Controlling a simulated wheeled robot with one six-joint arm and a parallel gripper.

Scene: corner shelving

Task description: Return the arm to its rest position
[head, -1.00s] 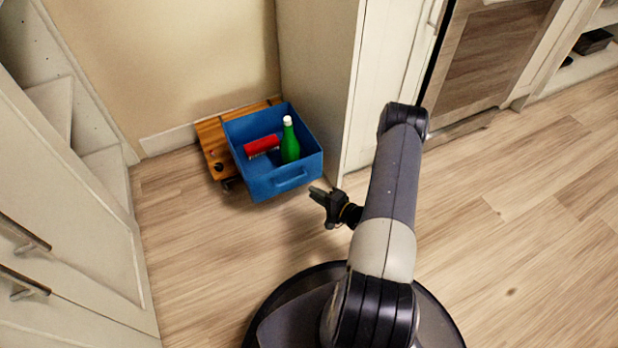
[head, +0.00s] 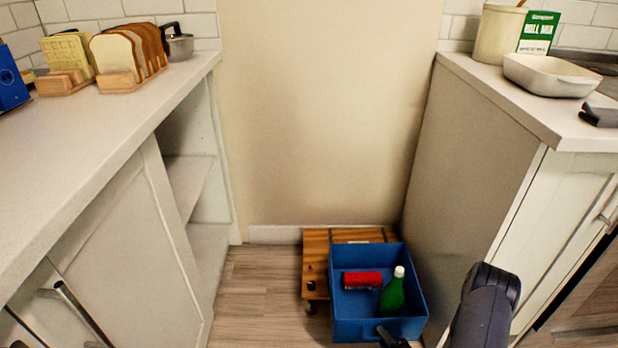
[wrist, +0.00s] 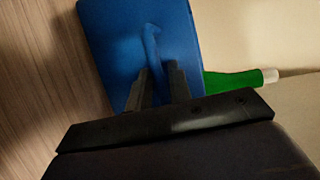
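My arm shows at the lower right of the head view, with only part of my gripper (head: 390,338) at the bottom edge, in front of the blue bin (head: 350,330). I cannot tell the exact gap to the handle.
The bin holds a red object (head: 362,280) and a green bottle (head: 393,292) and sits on a wooden dolly (head: 316,265). Counters stand left (head: 110,120) and right (head: 470,80). Sliced bread (head: 125,58) and a white dish (head: 552,75) are on them. Clear floor (head: 255,300) lies left of the bin.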

